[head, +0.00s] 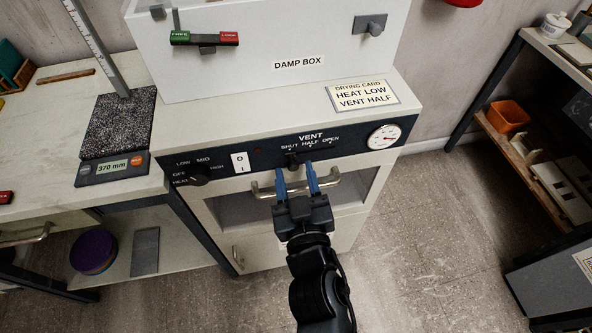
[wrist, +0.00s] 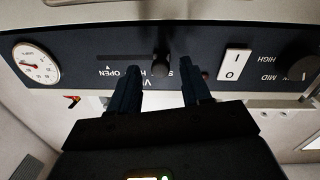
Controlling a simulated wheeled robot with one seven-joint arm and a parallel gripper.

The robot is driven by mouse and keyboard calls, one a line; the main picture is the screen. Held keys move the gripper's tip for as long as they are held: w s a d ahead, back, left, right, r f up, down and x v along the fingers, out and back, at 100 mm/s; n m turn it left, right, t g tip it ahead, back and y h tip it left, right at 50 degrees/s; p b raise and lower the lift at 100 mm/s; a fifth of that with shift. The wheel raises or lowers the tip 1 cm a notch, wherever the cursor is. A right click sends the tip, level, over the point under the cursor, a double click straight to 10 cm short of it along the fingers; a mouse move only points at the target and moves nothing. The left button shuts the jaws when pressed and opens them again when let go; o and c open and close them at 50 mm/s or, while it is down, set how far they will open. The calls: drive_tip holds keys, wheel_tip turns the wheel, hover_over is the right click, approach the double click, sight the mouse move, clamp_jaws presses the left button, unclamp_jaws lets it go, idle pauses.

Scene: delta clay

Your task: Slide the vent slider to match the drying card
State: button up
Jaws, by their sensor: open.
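The vent slider (head: 293,160) is a small dark knob on the navy panel, by the SHUT end of its SHUT, HALF, OPEN scale. In the wrist view, which is upside down, the knob (wrist: 161,63) sits at the right end of its slot (wrist: 120,57). The drying card (head: 362,95) reads HEAT LOW, VENT HALF. My gripper (head: 296,167) is open at the panel. In the wrist view its dark fingers (wrist: 160,80) stand on either side of the knob, with gaps visible. The fingers cover part of the scale lettering.
A metal door handle (head: 340,184) projects below the panel, close to my fingers. To the left are a white rocker switch (head: 240,161) and the heat knob (head: 197,177); to the right is a round gauge (head: 383,137). The white damp box (head: 250,75) stands behind.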

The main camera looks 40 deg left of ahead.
drive_tip(key=shift+w+a, duration=0.3)
drive_tip(key=shift+a, duration=0.05)
clamp_jaws()
idle(0.3)
